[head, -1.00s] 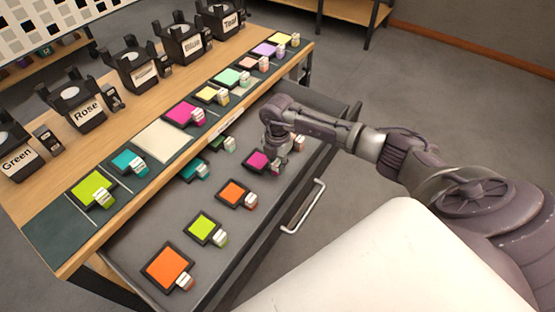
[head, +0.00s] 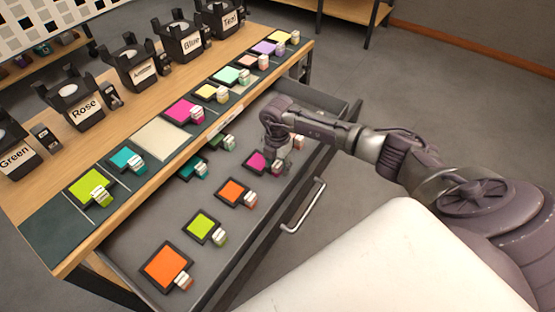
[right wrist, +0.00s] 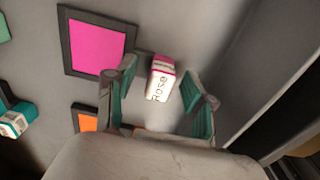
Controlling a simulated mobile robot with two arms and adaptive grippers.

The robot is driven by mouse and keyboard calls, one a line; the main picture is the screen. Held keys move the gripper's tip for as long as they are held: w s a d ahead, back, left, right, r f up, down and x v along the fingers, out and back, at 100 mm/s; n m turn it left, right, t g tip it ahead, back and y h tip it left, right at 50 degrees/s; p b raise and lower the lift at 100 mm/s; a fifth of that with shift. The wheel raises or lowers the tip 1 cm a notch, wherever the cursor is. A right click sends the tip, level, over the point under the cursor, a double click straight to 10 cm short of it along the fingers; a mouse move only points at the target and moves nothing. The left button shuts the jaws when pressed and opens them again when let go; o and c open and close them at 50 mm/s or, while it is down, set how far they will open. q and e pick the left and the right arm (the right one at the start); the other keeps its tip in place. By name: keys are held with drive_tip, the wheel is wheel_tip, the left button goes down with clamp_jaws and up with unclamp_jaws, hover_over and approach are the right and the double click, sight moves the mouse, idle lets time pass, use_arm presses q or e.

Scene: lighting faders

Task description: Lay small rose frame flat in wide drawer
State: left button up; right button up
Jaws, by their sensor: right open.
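The small rose frame (head: 256,161), a dark-edged square with a pink sheet, lies flat on the floor of the open wide drawer (head: 150,238). In the right wrist view the same frame (right wrist: 98,42) shows with its white tag block marked "Rose" (right wrist: 160,80). My right gripper (head: 281,158) is over the tag end of this frame. In the right wrist view its open fingers (right wrist: 161,84) stand on either side of the tag, with a gap visible at each side. My left gripper is not in view.
Orange (head: 235,192), lime (head: 203,227) and teal frames also lie in the drawer. A larger pink frame (head: 181,111) sits among several colour frames on the wooden top. Labelled black lamp holders (head: 84,110) stand behind. The drawer handle (head: 305,208) sticks out in front.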

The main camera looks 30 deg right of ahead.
drive_tip(key=shift+r, duration=0.25)
wheel_tip(320, 180, up, 7)
drive_tip(key=shift+d+r, duration=0.1)
drive_tip(key=shift+r, duration=0.05)
use_arm(q)
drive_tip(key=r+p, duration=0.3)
drive_tip(key=p, duration=0.1)
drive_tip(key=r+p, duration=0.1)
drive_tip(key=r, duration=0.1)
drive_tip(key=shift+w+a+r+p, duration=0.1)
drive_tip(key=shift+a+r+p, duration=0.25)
drive_tip(key=shift+p, duration=0.05)
use_arm(e)
wheel_tip(320, 180, up, 7)
drive_tip(key=shift+r, duration=0.1)
